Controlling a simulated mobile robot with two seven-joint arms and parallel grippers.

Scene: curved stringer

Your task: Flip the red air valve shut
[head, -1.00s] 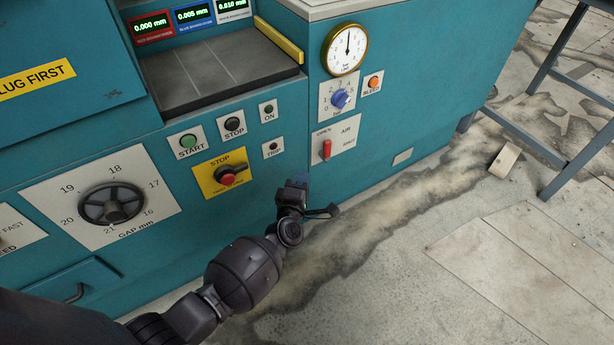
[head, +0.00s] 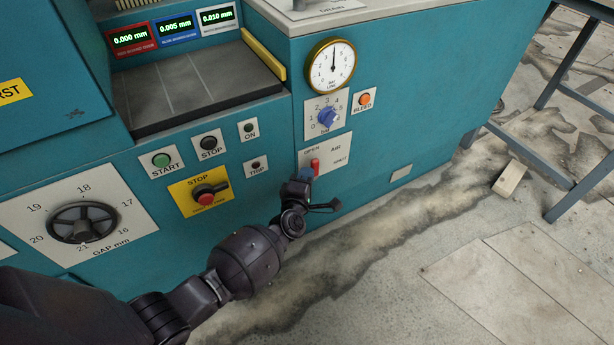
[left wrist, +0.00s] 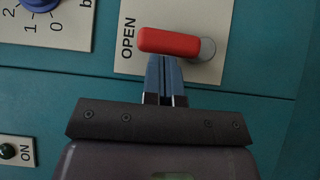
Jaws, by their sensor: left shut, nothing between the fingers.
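The red air valve lever (head: 315,166) is on a white plate (head: 337,150) marked OPEN, AIR and SHUT, low on the teal machine front. In the head view the lever stands upright, on the OPEN side. In the left wrist view the red lever (left wrist: 168,42) lies across the picture, its round grey pivot at its right end. My left gripper (head: 302,175) is shut and empty, its blue fingertips (left wrist: 166,75) right at the lever's side. I cannot tell whether they touch it. The gripper hides the lever's lower part in the head view. My right gripper is not in view.
Above the valve are a blue regulator knob (head: 327,117), an orange BLEED button (head: 364,99) and a pressure gauge (head: 332,65). Left are the TRIP button (head: 255,165) and red STOP switch (head: 204,194).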

